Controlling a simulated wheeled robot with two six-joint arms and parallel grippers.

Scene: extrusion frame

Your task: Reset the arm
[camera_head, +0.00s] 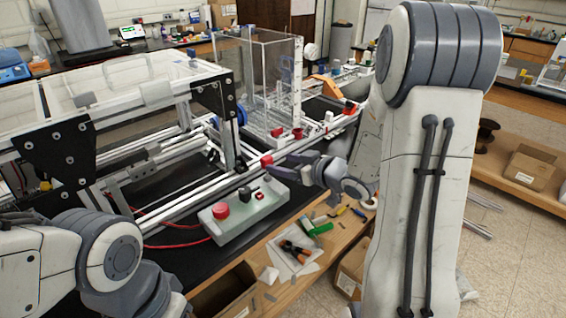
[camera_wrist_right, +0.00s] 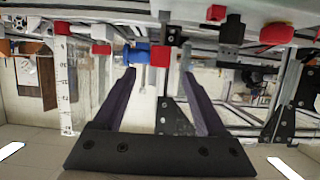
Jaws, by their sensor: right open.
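My right gripper (camera_head: 281,165) is open near the red-capped front rail of the extrusion frame (camera_head: 210,188), above and behind the control box. In the right wrist view, its two dark fingers (camera_wrist_right: 158,72) are spread apart with nothing held between them. A red block (camera_wrist_right: 161,56) and a blue cylinder (camera_wrist_right: 140,52) show beyond the gap; I cannot tell their exact distance. My right arm (camera_head: 420,170) stands tall across the right of the head view. My left arm (camera_head: 105,255) shows at the lower left, and its gripper is out of view.
A pale control box (camera_head: 243,212) with a red button (camera_head: 220,211) sits at the bench's front. Tools with orange handles (camera_head: 296,250) and a green item (camera_head: 321,229) lie on the wooden shelf. A clear enclosure (camera_head: 262,75) stands behind. Open floor lies at right.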

